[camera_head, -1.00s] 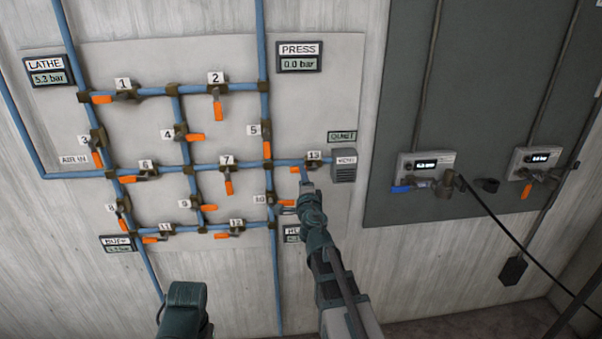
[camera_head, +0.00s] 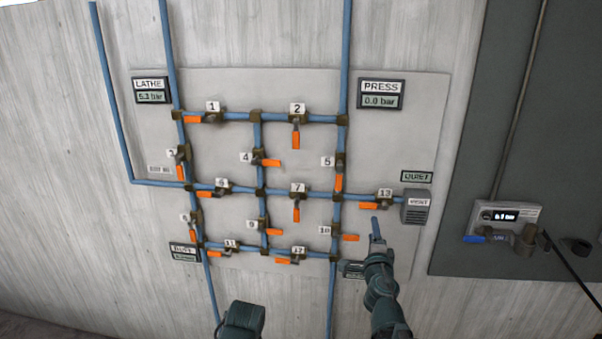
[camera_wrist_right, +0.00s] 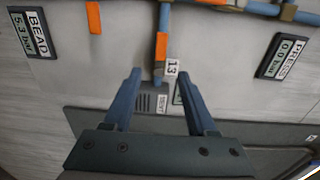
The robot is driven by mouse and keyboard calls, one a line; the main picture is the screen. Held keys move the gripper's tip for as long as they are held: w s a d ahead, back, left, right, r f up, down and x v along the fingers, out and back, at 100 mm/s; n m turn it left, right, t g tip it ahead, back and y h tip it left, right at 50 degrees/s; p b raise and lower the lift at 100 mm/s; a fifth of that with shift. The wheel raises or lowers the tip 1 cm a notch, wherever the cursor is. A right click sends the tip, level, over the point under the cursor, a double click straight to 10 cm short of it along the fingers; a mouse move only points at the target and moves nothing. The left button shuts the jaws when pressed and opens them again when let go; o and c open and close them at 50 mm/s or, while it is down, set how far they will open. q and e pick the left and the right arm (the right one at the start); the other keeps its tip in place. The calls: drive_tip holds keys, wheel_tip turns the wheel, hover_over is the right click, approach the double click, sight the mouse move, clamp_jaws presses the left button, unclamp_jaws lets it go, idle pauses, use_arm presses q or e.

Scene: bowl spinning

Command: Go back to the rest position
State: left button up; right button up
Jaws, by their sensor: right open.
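My right gripper (camera_head: 377,228) is in front of the wall panel, below valve 13 (camera_head: 385,197) and right of valve 10's orange handle (camera_head: 350,238). In the right wrist view its two blue fingers (camera_wrist_right: 160,75) are spread with nothing between them. Valve 13's orange handle (camera_head: 368,205) points left along the pipe, and it also shows beyond the fingertips in the right wrist view (camera_wrist_right: 161,46). A dark green part of my left arm (camera_head: 240,318) shows at the bottom edge; its gripper fingers are not seen.
The pale panel (camera_head: 400,130) carries blue pipes and several numbered valves. The PRESS gauge (camera_head: 381,94) reads 0.0 bar. A grey vent box (camera_head: 416,208) is right of valve 13.

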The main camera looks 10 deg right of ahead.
drive_tip(key=s+a+f+n+g, duration=0.4)
drive_tip(key=a+f+n+g, duration=0.15)
drive_tip(key=f, duration=0.25)
drive_tip(key=s+a+f+n+g, duration=0.4)
drive_tip(key=f+n, duration=0.2)
drive_tip(key=f, duration=0.1)
drive_tip(key=s+a+f+n+g+y, duration=0.2)
drive_tip(key=s+a+f+n+g, duration=0.1)
drive_tip(key=s+a+n, duration=0.3)
drive_tip(key=s+a+f+n+g+y, duration=0.1)
drive_tip(key=s+a+f+n+g, duration=0.2)
drive_tip(key=s+a+n+g, duration=0.2)
drive_tip(key=shift+s+a+f+n+y, duration=0.35)
drive_tip(key=shift+s+a+n, duration=0.9)
drive_tip(key=shift+s+a, duration=0.9)
drive_tip(key=shift+s+d+r, duration=0.1)
drive_tip(key=shift+s+d, duration=0.05)
